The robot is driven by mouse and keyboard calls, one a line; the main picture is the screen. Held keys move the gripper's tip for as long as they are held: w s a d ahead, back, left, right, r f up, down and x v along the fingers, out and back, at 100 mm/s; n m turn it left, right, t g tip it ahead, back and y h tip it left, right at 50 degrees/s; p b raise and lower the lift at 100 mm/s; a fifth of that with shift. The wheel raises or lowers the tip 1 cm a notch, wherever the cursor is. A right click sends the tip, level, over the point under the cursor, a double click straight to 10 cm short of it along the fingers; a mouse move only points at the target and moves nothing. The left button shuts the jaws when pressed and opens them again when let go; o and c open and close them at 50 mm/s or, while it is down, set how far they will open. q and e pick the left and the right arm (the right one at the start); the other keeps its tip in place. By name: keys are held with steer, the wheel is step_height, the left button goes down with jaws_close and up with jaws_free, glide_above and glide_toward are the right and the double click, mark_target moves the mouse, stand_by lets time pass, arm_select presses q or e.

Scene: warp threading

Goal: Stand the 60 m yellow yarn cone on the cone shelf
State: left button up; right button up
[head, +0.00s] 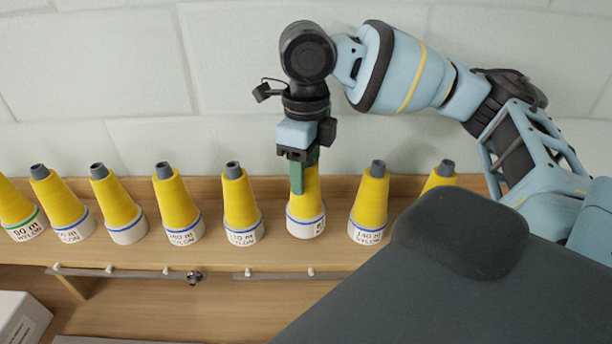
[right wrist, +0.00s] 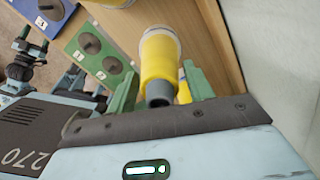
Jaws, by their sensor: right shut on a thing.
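My right gripper (head: 298,178) is shut on a yellow yarn cone (head: 312,197) with a grey tip, a white base and a blue ring. The cone is upright among the row on the wooden cone shelf (head: 275,257). Its label is mostly cut off by the view angle, so I cannot read its length. I cannot tell whether its base touches the shelf. In the right wrist view the cone (right wrist: 160,66) sits between the green fingers (right wrist: 162,92). My left gripper is not in the head view.
Several similar cones stand in a row, with one close on the left (head: 240,203) and one close on the right (head: 370,200). A pale wall (head: 230,80) is behind. A rail (head: 130,271) runs below the shelf front.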

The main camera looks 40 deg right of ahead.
steer(key=shift+f, duration=1.05)
steer(key=o, duration=0.9)
steer(key=shift+c, duration=0.2)
step_height(320, 180, up, 12)
steer(key=shift+s, duration=0.1)
